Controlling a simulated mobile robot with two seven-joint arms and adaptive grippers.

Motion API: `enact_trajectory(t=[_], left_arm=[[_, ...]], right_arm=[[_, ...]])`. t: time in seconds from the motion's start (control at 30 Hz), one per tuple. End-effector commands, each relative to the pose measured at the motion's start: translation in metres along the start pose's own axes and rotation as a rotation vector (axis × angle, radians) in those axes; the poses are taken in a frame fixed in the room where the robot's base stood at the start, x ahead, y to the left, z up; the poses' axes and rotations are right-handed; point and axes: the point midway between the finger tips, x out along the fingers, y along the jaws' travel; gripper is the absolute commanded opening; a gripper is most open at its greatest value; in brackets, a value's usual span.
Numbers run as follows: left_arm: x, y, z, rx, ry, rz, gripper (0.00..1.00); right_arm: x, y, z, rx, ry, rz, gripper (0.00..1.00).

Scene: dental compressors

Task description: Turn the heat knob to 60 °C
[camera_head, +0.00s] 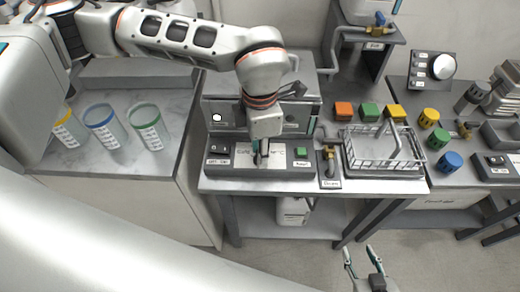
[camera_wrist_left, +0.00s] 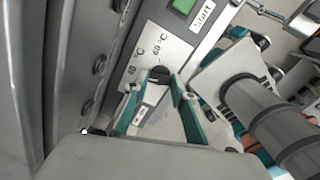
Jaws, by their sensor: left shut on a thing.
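The heat knob (camera_wrist_left: 158,76) is a small dark knob on a pale dial plate (camera_wrist_left: 150,50) marked with °C, and it shows in the left wrist view. My left gripper (camera_wrist_left: 159,88) has its teal fingers on either side of the knob and is shut on it. In the head view the left gripper (camera_head: 262,155) points down at the grey control panel (camera_head: 225,172) and hides the knob. The small scale numbers and the pointer's exact setting are hard to read. My right gripper (camera_head: 367,258) is open and empty at the bottom, away from the panel.
A green Start button (camera_head: 301,152) sits right of the dial. A wire basket (camera_head: 382,158) and a brass valve (camera_head: 329,155) stand further right. Coloured blocks (camera_head: 369,111) lie behind the basket. Three cups (camera_head: 148,127) stand on the left counter.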

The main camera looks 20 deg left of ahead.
Motion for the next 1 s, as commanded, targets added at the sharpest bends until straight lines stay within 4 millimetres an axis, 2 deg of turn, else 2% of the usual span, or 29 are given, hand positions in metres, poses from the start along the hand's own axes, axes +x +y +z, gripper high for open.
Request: enact_trajectory(t=[1.0], left_arm=[[-0.0007, 0.0007, 0.0005, 0.962, 0.000, 0.002, 0.03]], right_arm=[[0.0015, 0.0021, -0.0004, -0.004, 0.002, 0.004, 0.40]])
